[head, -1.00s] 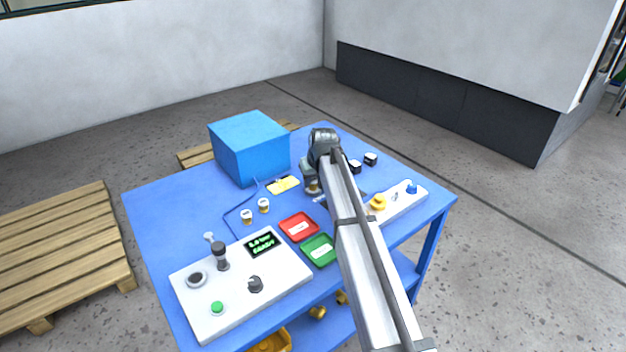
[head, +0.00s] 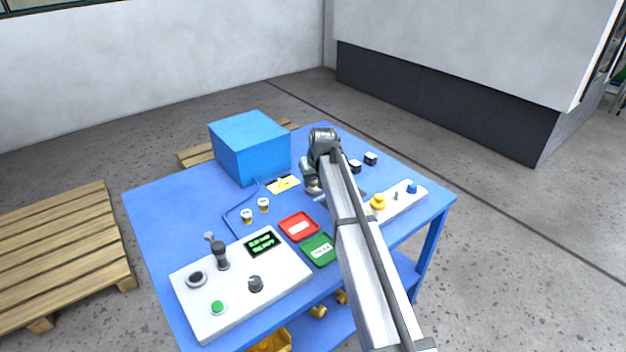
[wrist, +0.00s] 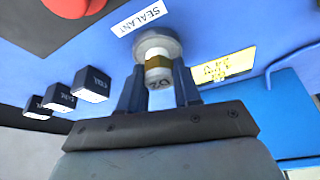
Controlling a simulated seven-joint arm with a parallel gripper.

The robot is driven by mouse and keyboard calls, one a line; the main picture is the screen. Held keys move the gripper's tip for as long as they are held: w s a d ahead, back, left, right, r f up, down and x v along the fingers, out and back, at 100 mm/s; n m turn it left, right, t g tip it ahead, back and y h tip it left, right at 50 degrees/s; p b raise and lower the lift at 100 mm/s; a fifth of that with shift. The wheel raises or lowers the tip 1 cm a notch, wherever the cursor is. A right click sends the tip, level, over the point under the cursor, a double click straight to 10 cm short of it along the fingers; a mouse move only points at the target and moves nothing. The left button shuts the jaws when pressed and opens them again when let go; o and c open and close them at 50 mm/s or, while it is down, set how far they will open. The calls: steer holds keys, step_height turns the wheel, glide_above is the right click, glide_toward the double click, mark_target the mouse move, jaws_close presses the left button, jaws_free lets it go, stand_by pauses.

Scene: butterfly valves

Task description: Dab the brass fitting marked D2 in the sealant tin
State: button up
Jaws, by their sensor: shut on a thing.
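In the wrist view, my gripper (wrist: 156,82) is shut on a small pale fitting with a brass-coloured band (wrist: 158,68). Its mark shows upside down and looks like D2. The round grey sealant tin (wrist: 157,40) is directly beyond the fitting's far end, beside a white SEALANT label (wrist: 139,16). The far end overlaps the tin, and I cannot tell whether it touches the sealant inside. In the head view, my gripper (head: 313,187) is low over the far middle of the blue table (head: 170,215), and my arm partly hides that area.
Two similar fittings (head: 255,210) stand left of my gripper. A red tray (head: 299,227) and green tray (head: 319,250) lie nearer. A blue box (head: 250,148), black-sided blocks (head: 371,158), a white control panel (head: 240,290) and a knobbed white block (head: 398,203) surround the work area.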

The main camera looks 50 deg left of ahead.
mark_target(313, 179)
steer(key=shift+r, duration=3.45)
